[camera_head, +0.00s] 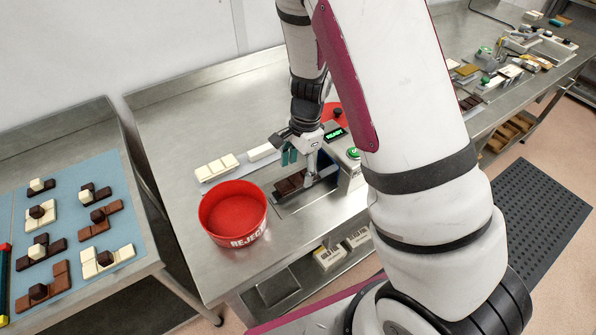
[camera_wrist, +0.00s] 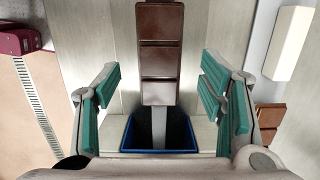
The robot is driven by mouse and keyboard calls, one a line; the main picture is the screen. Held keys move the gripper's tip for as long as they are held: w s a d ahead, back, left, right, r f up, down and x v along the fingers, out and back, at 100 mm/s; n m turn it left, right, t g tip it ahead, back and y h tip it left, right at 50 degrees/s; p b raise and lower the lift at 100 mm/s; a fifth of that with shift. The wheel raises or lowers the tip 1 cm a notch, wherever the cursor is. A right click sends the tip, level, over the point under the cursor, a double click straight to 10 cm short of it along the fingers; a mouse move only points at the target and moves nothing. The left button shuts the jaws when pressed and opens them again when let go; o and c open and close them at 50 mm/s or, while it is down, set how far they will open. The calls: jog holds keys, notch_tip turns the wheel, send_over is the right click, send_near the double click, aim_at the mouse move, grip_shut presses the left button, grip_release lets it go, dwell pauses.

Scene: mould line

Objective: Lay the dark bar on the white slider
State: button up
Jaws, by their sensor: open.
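A dark brown segmented bar (camera_head: 290,184) lies at the scale-like machine in the head view. In the wrist view the bar (camera_wrist: 160,52) runs lengthwise between my fingers, its near end by a blue-edged dark opening (camera_wrist: 185,132). My gripper (camera_head: 301,162) is open over the bar, with teal pads apart on both sides in the wrist view (camera_wrist: 160,100). A plain white block (camera_head: 261,151) lies behind and left of the gripper; it also shows at the upper right in the wrist view (camera_wrist: 288,43). I cannot tell whether this block is the white slider.
A red reject bin (camera_head: 234,203) stands at the front left of the steel table. A white segmented bar (camera_head: 217,166) lies behind it. The machine has a green-lit display (camera_head: 335,134). A blue mat (camera_head: 75,215) at left holds several bars with cubes.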

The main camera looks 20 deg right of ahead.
jog(key=s+a+r+n+t+y, duration=0.1)
jog(key=s+r+n, duration=0.3)
jog(key=r, duration=0.8)
jog(key=s+r+n+t, duration=0.2)
jog(key=s+r+n, duration=0.2)
jog(key=r, duration=0.8)
jog(key=s+r+n+t+h, duration=0.2)
jog(key=s+r+n, duration=0.5)
jog(key=s, duration=0.4)
jog(key=shift+d+n+t, duration=0.25)
jog(key=shift+n+t, duration=0.15)
jog(key=shift+t, duration=0.1)
